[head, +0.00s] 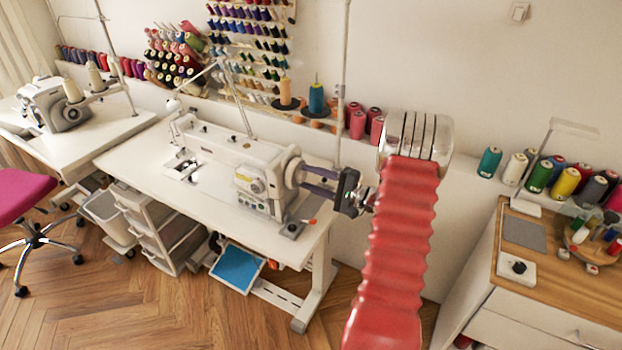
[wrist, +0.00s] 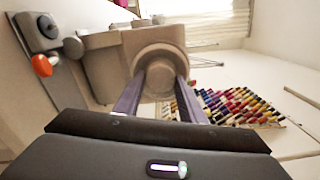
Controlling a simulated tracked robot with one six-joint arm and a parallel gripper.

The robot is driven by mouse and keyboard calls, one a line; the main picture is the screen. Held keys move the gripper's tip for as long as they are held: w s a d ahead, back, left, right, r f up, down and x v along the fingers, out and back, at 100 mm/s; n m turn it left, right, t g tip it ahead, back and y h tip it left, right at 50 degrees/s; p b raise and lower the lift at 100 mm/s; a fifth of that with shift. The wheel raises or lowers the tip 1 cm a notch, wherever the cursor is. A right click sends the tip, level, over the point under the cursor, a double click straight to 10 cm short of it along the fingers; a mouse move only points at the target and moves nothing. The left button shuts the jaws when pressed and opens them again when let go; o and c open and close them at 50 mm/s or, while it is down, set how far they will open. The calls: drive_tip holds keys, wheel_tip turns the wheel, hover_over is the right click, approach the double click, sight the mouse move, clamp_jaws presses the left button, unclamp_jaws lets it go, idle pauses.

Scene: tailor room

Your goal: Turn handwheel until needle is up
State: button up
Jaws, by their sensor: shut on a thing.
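The white sewing machine (head: 225,160) stands on the white table in the middle of the head view. Its round handwheel (head: 294,172) is at the machine's right end. My gripper (head: 306,182) reaches in from the right and is shut on the handwheel's rim. In the wrist view the handwheel (wrist: 158,66) shows as a pale round disc between the two dark fingers of my gripper (wrist: 160,84). The needle area (head: 184,160) is at the machine's left end. The needle is too small to tell its height.
The white sewing table (head: 130,155) has bare room left and front of the machine. A thread stand pole (head: 341,80) rises behind my arm. An orange knob (wrist: 42,66) sits near the machine in the wrist view. A wooden-topped cabinet (head: 570,265) stands at the right.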

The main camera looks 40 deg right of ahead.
drive_tip(key=shift+s+f, duration=0.1)
drive_tip(key=shift+f, duration=0.2)
drive_tip(key=o, duration=0.8)
drive_tip(key=shift+o, duration=1.3)
drive_tip(key=shift+r, duration=0.2)
drive_tip(key=v, duration=1.3)
drive_tip(key=shift+s, duration=0.35)
drive_tip(key=shift+d, duration=0.1)
